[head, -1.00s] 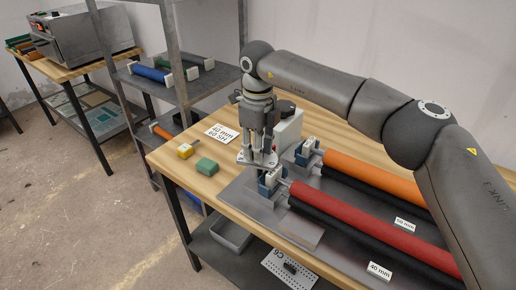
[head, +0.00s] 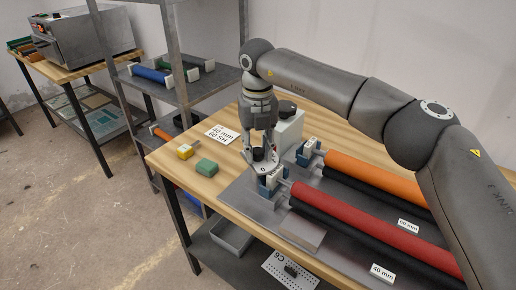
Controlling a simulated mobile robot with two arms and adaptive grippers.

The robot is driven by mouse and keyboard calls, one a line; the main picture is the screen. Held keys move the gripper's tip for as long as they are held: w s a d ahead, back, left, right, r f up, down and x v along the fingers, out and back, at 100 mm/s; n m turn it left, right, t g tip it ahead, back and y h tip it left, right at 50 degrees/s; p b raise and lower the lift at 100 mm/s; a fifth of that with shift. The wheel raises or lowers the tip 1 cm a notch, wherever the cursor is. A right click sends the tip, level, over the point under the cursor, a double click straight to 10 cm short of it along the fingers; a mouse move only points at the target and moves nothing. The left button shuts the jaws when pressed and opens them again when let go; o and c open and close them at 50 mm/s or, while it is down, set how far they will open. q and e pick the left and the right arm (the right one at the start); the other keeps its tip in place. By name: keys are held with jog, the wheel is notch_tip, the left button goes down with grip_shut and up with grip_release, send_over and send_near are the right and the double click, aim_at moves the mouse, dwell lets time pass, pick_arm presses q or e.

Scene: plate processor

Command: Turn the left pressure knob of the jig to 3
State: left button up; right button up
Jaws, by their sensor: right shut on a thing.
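The jig (head: 300,230) is a grey plate on the wooden table, carrying a red roller (head: 350,215) over a black one. At the roller's left end stands a blue and white bearing block (head: 272,182). My right gripper (head: 261,168) points straight down over this block and is shut on the left pressure knob at its top. The fingers cover the knob, and I cannot read its scale or setting. My left gripper is not in view.
An orange roller (head: 370,177) with its own blue block (head: 309,153) lies behind. A white box with a black top (head: 288,127) stands close behind the gripper. Green (head: 206,167) and yellow (head: 185,151) blocks and a label card (head: 222,133) lie left on the table.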

aim_at(257, 152)
jog(key=shift+m, duration=0.3)
dwell(0.4)
jog(key=o, duration=1)
notch_tip(257, 152, up, 12)
jog(key=shift+f, duration=0.1)
